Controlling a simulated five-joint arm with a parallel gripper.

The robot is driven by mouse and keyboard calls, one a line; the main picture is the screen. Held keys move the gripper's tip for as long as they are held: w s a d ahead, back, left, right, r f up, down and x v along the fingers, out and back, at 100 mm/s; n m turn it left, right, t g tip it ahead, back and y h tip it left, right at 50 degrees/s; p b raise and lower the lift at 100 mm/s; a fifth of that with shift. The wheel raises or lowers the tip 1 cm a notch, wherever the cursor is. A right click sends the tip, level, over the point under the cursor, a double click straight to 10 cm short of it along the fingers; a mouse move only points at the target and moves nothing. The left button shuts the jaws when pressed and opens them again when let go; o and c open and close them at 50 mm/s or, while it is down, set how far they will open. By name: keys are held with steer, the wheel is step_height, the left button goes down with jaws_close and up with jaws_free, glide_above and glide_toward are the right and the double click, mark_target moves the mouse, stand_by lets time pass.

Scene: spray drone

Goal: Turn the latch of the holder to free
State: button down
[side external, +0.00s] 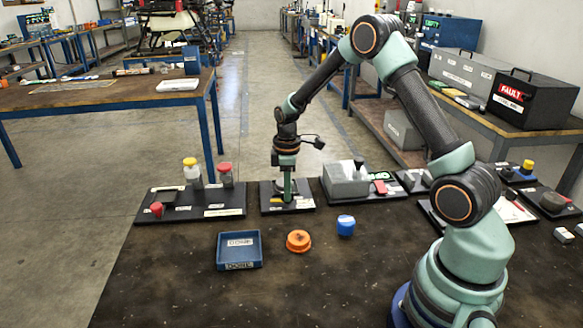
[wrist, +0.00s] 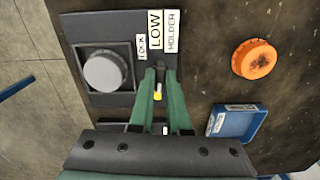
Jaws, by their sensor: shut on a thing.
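The holder (wrist: 84,22) is a black plate with a round grey piece in a square socket (wrist: 104,71). White labels on it read LOCK (wrist: 141,47), LOW and HOLDER. In the side view the holder (side external: 301,208) lies at the back of the bench, under my gripper. The latch (wrist: 158,93) is a small dark lever with a yellow mark, to the right of the socket. My gripper (wrist: 161,74) points down with its green fingers shut on the latch; it also shows in the side view (side external: 287,197). Another label at the plate's lower edge is partly hidden by my gripper.
An orange cap (side external: 299,241), a blue cap (side external: 345,225) and a blue tray (side external: 240,261) lie in front. A black board (side external: 225,204) with bottles is on the left; a grey block fixture (side external: 346,185) is close on the right.

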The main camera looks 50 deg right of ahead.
steer(key=shift+n, duration=0.6)
steer(key=c, duration=0.9)
jaws_free()
steer(key=shift+r, duration=0.1)
step_height(320, 180, up, 12)
